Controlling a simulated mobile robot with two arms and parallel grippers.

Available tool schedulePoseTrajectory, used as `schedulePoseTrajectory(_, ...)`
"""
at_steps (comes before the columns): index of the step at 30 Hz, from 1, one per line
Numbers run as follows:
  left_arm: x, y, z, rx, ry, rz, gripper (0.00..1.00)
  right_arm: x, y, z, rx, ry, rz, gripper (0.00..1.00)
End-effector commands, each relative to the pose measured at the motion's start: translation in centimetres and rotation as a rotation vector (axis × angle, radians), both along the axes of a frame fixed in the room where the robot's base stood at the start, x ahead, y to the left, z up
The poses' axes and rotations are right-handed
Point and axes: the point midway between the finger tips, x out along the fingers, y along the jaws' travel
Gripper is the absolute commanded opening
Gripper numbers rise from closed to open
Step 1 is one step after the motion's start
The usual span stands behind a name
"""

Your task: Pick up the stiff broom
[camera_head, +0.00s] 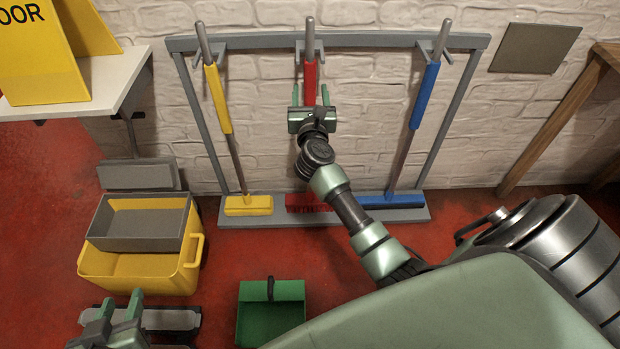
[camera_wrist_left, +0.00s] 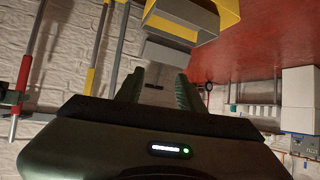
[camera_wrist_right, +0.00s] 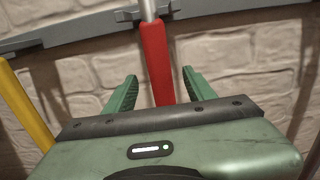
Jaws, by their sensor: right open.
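Three brooms hang upright on a grey wall rack: a yellow-handled one (camera_head: 218,98), a red-handled one (camera_head: 310,72) and a blue-handled one (camera_head: 424,95). I cannot tell from the bristles which is stiff. My right gripper (camera_head: 310,93) is open at the red handle. In the right wrist view the red handle (camera_wrist_right: 157,60) shows between the two spread fingers, apart from both; its depth relative to the tips is unclear. My right gripper and arm hide the middle of the red broom. My left gripper (camera_head: 121,308) is open and empty, low at the left.
The grey rack (camera_head: 375,40) has a base shelf under the broom heads. A yellow bucket (camera_head: 130,270) with a grey insert and a green dustpan (camera_head: 270,315) stand on the red floor. A white table (camera_head: 118,85) carries a yellow sign (camera_head: 40,55). A wooden frame (camera_head: 555,120) stands right.

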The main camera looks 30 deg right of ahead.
Motion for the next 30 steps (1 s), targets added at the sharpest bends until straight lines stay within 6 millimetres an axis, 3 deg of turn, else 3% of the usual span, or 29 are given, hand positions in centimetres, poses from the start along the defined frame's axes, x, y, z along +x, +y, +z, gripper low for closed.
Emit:
schedulePoseTrajectory(8, 1.6, -0.7, 1.9, -0.028, -0.12, -0.009, 0.38, 1.9, -1.2, 0.3, -0.004, 0.0, 0.0, 0.55)
schedulePoseTrajectory(21, 4.1, -2.2, 7.9, -0.107, -0.445, -0.03, 0.38, 5.6, -3.5, 0.8, -0.004, 0.003, 0.001, 0.55)
schedulePoseTrajectory(29, 4.2, -2.3, 8.4, -0.111, -0.462, -0.031, 0.38, 5.8, -3.6, 0.8, -0.004, 0.003, 0.002, 0.55)
schedulePoseTrajectory(30, 4.2, -2.3, 8.3, -0.111, -0.462, -0.031, 0.38, 5.7, -3.6, 0.8, -0.004, 0.003, 0.002, 0.49)
